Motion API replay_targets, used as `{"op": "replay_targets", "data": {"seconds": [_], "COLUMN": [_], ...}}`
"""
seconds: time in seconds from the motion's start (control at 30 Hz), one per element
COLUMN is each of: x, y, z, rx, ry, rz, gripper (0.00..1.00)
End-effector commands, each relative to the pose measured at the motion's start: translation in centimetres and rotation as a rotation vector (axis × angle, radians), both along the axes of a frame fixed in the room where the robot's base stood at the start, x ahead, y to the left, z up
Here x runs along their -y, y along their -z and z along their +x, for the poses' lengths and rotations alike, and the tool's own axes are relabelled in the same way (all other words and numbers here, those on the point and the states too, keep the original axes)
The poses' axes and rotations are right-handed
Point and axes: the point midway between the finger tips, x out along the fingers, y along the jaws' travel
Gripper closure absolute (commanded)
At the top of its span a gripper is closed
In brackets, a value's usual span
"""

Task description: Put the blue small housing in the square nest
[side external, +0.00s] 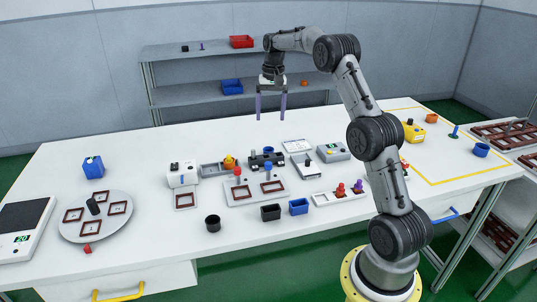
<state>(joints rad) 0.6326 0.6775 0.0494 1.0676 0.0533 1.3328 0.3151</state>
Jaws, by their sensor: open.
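The small blue box-shaped housing (299,207) stands on the white table near its front edge, right of a black housing (270,212). Brown square frames that look like nests show in several places: two on a grey plate, left (241,193) and right (272,187), one in front of a white machine (185,201), and several on a round disc. I cannot tell which one is the square nest. My gripper (271,116) points down with its purple fingers apart and nothing between them. It hangs above the far part of the table, well away from the blue housing.
A round grey disc (109,232) and a scale (22,240) are at the left. A black round cup (213,224) stands near the front edge.

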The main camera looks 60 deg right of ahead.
Motion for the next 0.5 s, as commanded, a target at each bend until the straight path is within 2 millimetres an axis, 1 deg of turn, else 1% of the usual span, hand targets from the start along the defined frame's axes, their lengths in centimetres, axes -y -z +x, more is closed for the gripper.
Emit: {"op": "replay_targets", "data": {"seconds": [0.07, 0.3, 0.4, 0.5], "x": [0.0, -0.3, -0.3, -0.3], "y": [0.9, 5.5, 6.8, 7.7], "z": [0.0, 0.2, 0.3, 0.3], "rx": [-0.001, -0.002, 0.0, 0.001], "ry": [0.001, -0.001, -0.002, -0.002], "rz": [0.001, 0.001, 0.0, -0.001], "gripper": [0.17, 0.17, 0.17, 0.17]}}
